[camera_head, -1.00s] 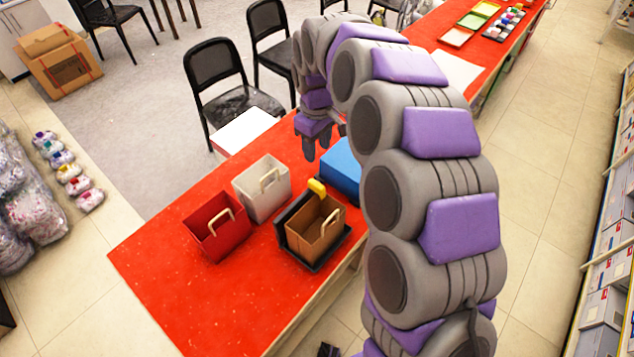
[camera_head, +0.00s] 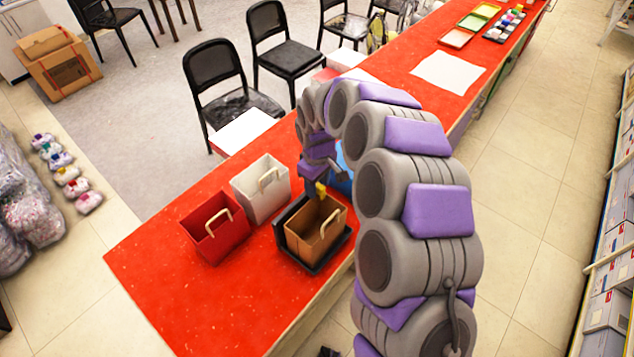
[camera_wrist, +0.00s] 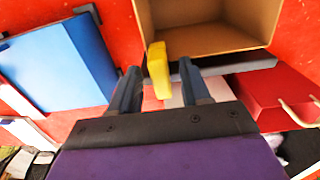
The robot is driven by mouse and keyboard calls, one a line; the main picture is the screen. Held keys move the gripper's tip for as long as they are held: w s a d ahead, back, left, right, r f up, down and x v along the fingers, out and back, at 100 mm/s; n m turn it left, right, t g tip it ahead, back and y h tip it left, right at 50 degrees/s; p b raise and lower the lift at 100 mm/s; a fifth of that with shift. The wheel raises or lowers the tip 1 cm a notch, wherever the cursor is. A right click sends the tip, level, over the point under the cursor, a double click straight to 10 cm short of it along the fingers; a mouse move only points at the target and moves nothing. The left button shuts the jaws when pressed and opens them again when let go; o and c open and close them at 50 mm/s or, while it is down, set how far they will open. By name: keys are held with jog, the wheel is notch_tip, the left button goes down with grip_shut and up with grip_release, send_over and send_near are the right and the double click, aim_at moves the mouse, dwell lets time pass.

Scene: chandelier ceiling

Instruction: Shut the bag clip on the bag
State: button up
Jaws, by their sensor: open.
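The brown bag (camera_head: 322,238) stands open-topped in a black tray (camera_head: 290,250) on the red counter. The yellow bag clip (camera_head: 321,190) is at the bag's rim on the far side. In the wrist view, the clip (camera_wrist: 157,72) projects from the bag's rim (camera_wrist: 215,45) toward me. My gripper (camera_head: 322,184) is above that rim. In the wrist view, my gripper (camera_wrist: 159,66) is open, with one finger on each side of the clip and gaps showing. I cannot tell whether the clip is fully shut.
A red bag (camera_head: 215,230) and a white bag (camera_head: 262,190) stand to the left of the tray. A blue box (camera_wrist: 65,65) lies close behind my gripper. Chairs line the counter's far side. The counter's near left end is clear.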

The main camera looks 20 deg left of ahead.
jog(key=shift+c, duration=0.5)
grip_shut()
jog(key=shift+d, duration=0.1)
